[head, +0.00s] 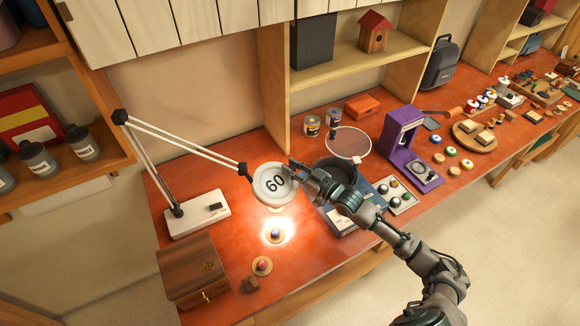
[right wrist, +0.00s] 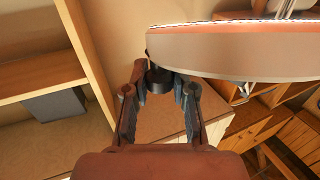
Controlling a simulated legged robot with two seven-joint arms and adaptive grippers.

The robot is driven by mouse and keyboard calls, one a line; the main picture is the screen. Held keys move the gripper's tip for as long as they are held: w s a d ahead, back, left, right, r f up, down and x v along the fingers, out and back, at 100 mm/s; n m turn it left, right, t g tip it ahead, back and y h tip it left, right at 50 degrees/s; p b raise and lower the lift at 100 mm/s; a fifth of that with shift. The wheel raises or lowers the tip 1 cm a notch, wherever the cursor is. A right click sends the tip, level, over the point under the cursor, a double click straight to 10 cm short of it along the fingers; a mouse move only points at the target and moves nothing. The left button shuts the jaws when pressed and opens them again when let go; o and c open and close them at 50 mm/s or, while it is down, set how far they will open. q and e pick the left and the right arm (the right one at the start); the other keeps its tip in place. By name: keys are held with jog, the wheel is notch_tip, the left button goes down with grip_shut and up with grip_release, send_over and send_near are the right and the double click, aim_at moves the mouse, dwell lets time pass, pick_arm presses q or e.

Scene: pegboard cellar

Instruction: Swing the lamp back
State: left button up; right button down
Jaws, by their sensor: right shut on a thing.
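The lamp has a white base (head: 196,213) at the left end of the red bench, a jointed white arm (head: 185,142) and a round head (head: 272,184) marked "60". The lit head hangs above the bench and throws a bright spot below it. My right gripper (head: 297,168) is at the right side of the head. In the right wrist view the fingers of this gripper (right wrist: 158,92) are closed on a small dark knob (right wrist: 158,78) at the edge of the pale lamp head (right wrist: 240,52). My left gripper is not in view.
A wooden box (head: 191,270) stands at the front left. A small round piece (head: 262,266) lies near it. A purple machine (head: 403,140), two cans (head: 312,125) and a round mesh screen (head: 348,143) stand to the right. A shelf (head: 345,70) rises behind.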

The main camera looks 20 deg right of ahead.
jog(key=c, duration=1.2)
grip_release()
jog(key=shift+s+a+r, duration=0.1)
jog(key=shift+s+a, duration=0.05)
jog(key=shift+a, duration=0.15)
jog(key=shift+o, duration=1.4)
jog(key=shift+w+d, duration=0.25)
jog(key=shift+w, duration=0.05)
jog(key=shift+d, duration=0.15)
jog(key=shift+s+d, duration=0.2)
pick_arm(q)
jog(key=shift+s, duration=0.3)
pick_arm(e)
jog(key=v, duration=1.1)
jog(key=shift+d+f, duration=0.15)
jog(key=shift+f, duration=0.25)
jog(key=shift+s, duration=0.15)
